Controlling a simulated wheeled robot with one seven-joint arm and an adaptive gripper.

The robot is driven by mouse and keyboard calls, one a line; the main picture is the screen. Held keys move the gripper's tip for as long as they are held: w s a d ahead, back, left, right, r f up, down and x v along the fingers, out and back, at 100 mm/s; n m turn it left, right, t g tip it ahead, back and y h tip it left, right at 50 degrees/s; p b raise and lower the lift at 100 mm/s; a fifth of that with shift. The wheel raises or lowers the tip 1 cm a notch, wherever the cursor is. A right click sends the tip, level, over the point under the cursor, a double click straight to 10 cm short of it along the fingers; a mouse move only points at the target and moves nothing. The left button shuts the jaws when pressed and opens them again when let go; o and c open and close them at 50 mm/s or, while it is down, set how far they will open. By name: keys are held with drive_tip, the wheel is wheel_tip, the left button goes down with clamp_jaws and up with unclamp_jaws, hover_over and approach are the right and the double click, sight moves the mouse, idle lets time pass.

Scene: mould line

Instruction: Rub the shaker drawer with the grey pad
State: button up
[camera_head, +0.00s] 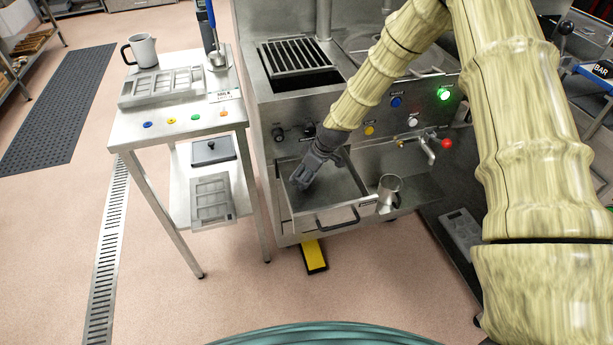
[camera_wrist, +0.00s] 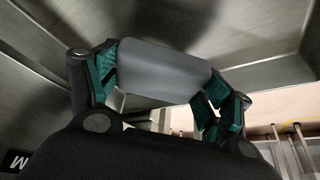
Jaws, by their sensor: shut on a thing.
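The shaker drawer (camera_head: 345,188) stands pulled out from the front of the steel machine, with a dark bar handle on its front. My gripper (camera_head: 303,180) reaches down into the drawer, near its left side. In the wrist view my gripper (camera_wrist: 163,82) is shut on the grey pad (camera_wrist: 165,68), a smooth block held between green-lined fingers. Steel drawer surfaces lie close beyond the pad. Whether the pad touches the metal I cannot tell. In the head view the pad is hidden by my gripper.
A steel cup (camera_head: 389,192) stands at the drawer's right. Knobs and a tap (camera_head: 424,146) with a red end sit above. A steel table (camera_head: 170,119) with a mould tray and a white jug (camera_head: 141,50) stands left. A yellow pedal (camera_head: 314,256) lies below.

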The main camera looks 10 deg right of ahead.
drive_tip(key=shift+w+r+p, duration=0.2)
drive_tip(key=shift+r+p, duration=0.45)
drive_tip(key=shift+r, duration=0.5)
drive_tip(key=shift+r+p, duration=0.55)
drive_tip(key=shift+r, duration=0.55)
drive_tip(key=shift+s, duration=0.1)
